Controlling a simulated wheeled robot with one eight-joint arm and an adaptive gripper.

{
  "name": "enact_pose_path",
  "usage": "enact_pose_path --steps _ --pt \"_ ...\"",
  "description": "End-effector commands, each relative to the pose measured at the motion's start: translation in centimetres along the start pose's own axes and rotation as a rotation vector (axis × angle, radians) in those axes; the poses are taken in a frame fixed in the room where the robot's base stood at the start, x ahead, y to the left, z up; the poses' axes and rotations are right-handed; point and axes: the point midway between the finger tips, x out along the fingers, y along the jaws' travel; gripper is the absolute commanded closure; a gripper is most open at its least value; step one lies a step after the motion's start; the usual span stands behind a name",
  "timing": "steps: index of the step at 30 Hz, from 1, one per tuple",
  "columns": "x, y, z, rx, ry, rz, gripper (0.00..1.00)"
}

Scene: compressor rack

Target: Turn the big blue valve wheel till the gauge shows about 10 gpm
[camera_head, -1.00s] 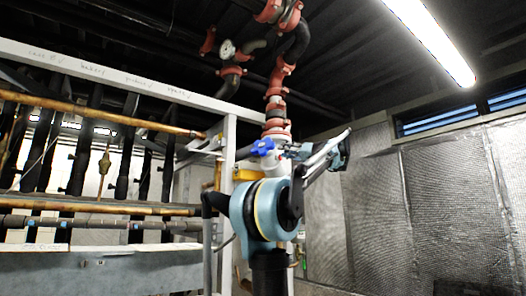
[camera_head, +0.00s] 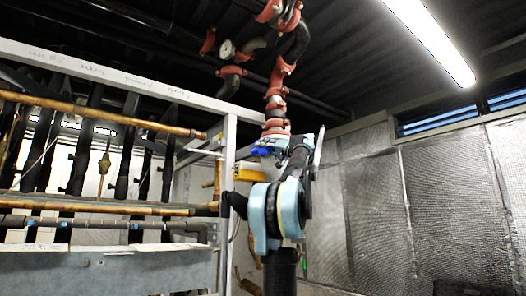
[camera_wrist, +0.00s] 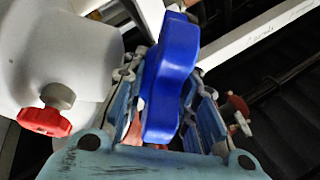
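The big blue valve wheel (camera_wrist: 170,75) stands nearly edge-on between the fingers of my gripper (camera_wrist: 172,95) in the wrist view. The fingers close in on both sides of the wheel and appear to touch it. In the head view a small part of the blue wheel (camera_head: 262,151) shows beside my gripper, at the foot of the red pipe fittings; my arm hides much of the valve. The round white-faced gauge (camera_head: 227,49) is on the pipework above; it is too small to read.
A white pipe (camera_wrist: 60,50) with a small red knob (camera_wrist: 44,121) is close left of my gripper in the wrist view. A yellow box (camera_head: 250,173) is just below the valve. The metal rack frame (camera_head: 228,150) stands left of my arm; foil-covered walls are at right.

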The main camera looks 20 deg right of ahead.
Motion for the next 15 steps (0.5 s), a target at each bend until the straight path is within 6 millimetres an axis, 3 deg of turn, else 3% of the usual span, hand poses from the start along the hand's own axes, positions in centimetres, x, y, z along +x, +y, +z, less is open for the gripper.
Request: enact_pose_path --steps 10,13,15 --pt "0.28 0.05 -0.01 0.0 0.0 0.001 0.73" --pt "0.27 0.05 -0.01 0.0 0.0 0.001 0.96" --pt "0.26 0.07 -0.01 0.0 0.0 0.001 1.0"
